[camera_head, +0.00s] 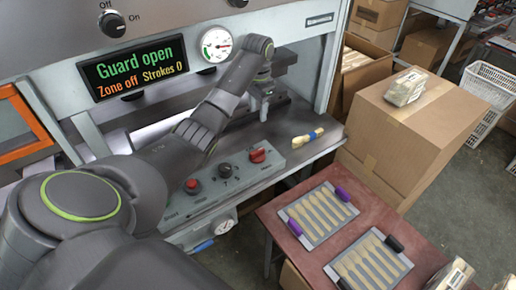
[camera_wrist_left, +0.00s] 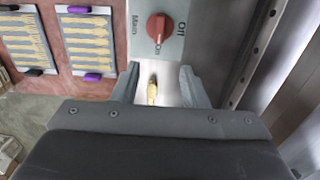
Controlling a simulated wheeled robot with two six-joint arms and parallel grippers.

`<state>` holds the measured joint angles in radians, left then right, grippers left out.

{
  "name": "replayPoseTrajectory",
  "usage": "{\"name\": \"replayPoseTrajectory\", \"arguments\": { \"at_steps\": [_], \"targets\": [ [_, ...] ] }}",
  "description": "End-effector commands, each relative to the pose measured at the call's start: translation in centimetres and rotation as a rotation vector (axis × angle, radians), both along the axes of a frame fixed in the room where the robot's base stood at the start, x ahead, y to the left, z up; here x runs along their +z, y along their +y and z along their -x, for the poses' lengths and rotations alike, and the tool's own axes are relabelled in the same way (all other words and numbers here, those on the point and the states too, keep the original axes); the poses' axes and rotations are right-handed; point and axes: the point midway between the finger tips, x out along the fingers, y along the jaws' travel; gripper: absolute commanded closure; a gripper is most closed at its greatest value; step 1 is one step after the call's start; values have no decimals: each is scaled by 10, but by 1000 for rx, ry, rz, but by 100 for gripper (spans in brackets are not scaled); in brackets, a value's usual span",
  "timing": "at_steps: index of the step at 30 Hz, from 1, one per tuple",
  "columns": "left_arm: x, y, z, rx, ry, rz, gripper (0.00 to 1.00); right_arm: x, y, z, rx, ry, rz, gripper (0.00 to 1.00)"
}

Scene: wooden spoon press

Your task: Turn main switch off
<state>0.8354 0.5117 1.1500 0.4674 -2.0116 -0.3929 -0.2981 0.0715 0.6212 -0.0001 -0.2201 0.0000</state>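The main switch (camera_head: 257,155) is a red rotary knob at the right end of the grey control box (camera_head: 222,180). It also shows in the left wrist view (camera_wrist_left: 159,28), where "Main", "Off" and "On" are printed around it and its grip bar lines up towards "On". My left gripper (camera_head: 264,108) points down beyond and above the knob, apart from it. In the left wrist view its two fingers (camera_wrist_left: 159,88) are spread. A small yellowish bundle (camera_wrist_left: 152,92) shows between them, lying on the surface below. My right gripper is not in view.
A display (camera_head: 135,67) reads "Guard open", "Zone off", "Strokes 0". A red button (camera_head: 192,185) and a black knob (camera_head: 225,170) share the control box. A red table (camera_head: 285,255) with spoon trays stands in front; a cardboard box (camera_head: 420,125) stands right.

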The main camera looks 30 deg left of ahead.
Motion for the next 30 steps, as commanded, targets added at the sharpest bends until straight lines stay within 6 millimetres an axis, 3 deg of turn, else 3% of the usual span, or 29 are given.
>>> {"name": "replayPoseTrajectory", "arguments": {
  "at_steps": [16, 20, 30],
  "targets": [
    [-63, 0, 0, 0, -1, -1, 60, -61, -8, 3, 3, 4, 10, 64],
    [-90, -1, 1, 1, 4, 1, 60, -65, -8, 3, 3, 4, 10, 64],
    [-151, -1, 1, 0, 2, 0, 60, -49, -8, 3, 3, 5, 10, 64]
  ]
}}
